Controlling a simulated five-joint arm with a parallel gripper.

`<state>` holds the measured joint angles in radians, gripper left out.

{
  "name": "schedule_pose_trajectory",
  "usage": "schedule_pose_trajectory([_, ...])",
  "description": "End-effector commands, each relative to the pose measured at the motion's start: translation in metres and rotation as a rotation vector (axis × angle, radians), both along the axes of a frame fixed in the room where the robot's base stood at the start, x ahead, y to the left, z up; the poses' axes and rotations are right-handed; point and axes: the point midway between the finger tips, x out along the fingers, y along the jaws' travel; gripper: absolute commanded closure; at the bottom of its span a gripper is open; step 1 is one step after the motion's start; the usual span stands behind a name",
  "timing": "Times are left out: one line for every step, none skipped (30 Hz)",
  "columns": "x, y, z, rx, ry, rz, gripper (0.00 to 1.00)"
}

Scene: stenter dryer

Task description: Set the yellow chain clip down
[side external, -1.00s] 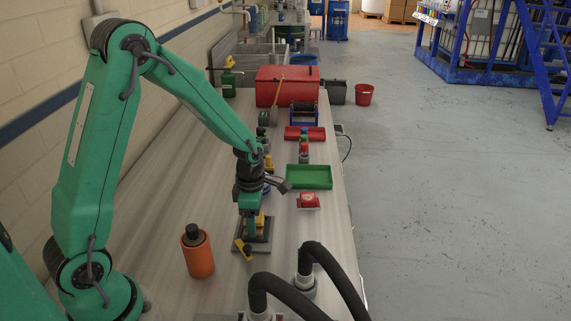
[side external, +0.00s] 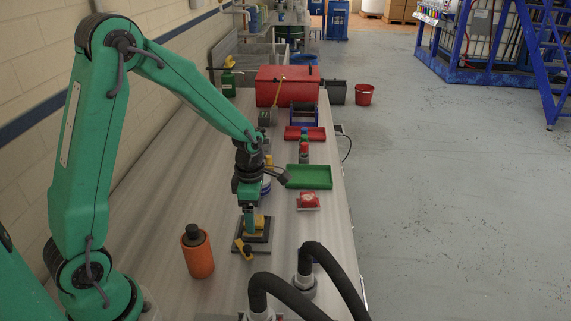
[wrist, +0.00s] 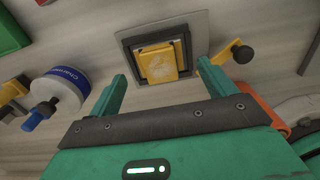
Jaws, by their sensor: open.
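The yellow chain clip (wrist: 160,62) lies in the dark square frame of a grey plate (wrist: 195,22) on the bench. In the side view the clip (side external: 260,221) shows just beside my finger. My gripper (wrist: 161,76) is open above it, with one green finger to each side and nothing held. In the side view my gripper (side external: 250,216) points down over the plate, and its far finger is hidden. A yellow lever with a black knob (wrist: 241,53) sits at one corner of the plate.
An orange bottle with a dark cap (side external: 198,255) stands left of the plate. Black hoses (side external: 335,272) rise in front right. A red-and-white item (side external: 308,201) and a green tray (side external: 309,177) lie to the right. A labelled white roll (wrist: 62,86) is near my gripper.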

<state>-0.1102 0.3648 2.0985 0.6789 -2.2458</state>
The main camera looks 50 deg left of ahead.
Motion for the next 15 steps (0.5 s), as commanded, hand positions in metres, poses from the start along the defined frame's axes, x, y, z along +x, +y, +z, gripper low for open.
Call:
schedule_pose_trajectory([0.001,0.0,0.008,0.001,-0.005,0.0,0.17])
schedule_pose_trajectory([0.001,0.0,0.012,0.0,-0.004,0.0,0.17])
schedule_pose_trajectory([0.001,0.0,0.018,0.001,-0.006,0.0,0.17])
schedule_pose_trajectory([0.001,0.0,0.023,0.001,-0.006,0.0,0.17])
schedule_pose_trajectory([0.001,0.0,0.028,0.001,-0.006,0.0,0.17])
schedule_pose_trajectory([0.001,0.0,0.035,0.001,-0.006,0.0,0.17])
schedule_pose_trajectory([0.001,0.0,0.04,0.001,-0.006,0.0,0.17])
schedule_pose_trajectory([0.001,0.0,0.045,0.001,-0.005,0.0,0.17])
schedule_pose_trajectory([0.001,0.0,0.052,0.001,-0.006,0.0,0.17])
schedule_pose_trajectory([0.001,0.0,0.057,0.001,-0.005,0.0,0.17])
schedule_pose_trajectory([0.001,0.0,0.062,0.001,-0.006,0.0,0.17])
schedule_pose_trajectory([0.001,0.0,0.069,0.001,-0.006,0.0,0.17])
schedule_pose_trajectory([0.001,0.0,0.073,0.001,-0.006,0.0,0.17])
schedule_pose_trajectory([0.0,0.0,0.077,0.0,-0.004,0.0,0.17])
schedule_pose_trajectory([0.001,0.0,0.083,0.001,-0.005,0.0,0.17])
